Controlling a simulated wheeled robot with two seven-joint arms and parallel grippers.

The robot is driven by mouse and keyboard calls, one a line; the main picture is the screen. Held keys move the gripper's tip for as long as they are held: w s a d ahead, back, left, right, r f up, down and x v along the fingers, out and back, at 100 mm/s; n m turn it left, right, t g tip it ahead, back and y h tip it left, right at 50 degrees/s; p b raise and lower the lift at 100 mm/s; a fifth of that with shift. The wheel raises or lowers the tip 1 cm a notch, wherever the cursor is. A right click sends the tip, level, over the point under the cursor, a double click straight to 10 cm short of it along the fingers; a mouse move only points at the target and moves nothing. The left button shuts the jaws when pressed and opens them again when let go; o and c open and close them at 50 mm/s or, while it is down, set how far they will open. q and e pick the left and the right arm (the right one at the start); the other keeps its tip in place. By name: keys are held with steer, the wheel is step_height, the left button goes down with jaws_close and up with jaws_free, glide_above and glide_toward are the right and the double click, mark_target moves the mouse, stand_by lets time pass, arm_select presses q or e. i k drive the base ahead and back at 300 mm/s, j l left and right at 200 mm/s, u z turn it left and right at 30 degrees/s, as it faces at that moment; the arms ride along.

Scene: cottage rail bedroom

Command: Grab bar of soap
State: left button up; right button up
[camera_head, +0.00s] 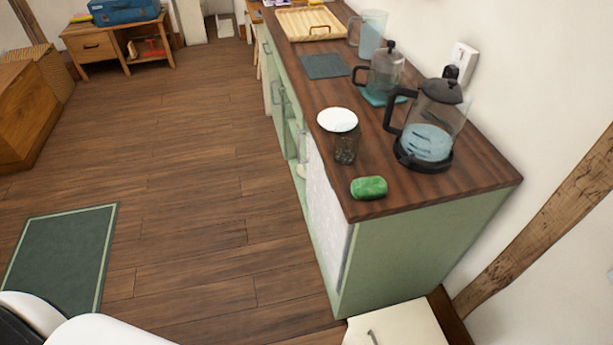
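A green bar of soap (369,188) lies on the dark wooden top of a green cabinet (440,190), close to its near left corner. It lies flat, with nothing on it or touching it. Neither of my grippers is in view. Part of my own white body shows at the bottom left, well away from the soap.
A glass jar (346,148) with a white round item (337,120) at its top stands just behind the soap. A black-handled kettle (430,130), a glass press (382,75), a pitcher (369,35) and a wooden tray (301,23) stand farther along. The floor left of the cabinet is clear, with a green rug (62,257).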

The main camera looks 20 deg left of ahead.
mark_target(370, 186)
steer(key=u, duration=0.1)
steer(key=z, duration=0.35)
steer(key=i+j+z, duration=0.1)
steer(key=j+z, duration=0.7)
steer(key=z, duration=0.15)
steer(key=j+z, duration=0.5)
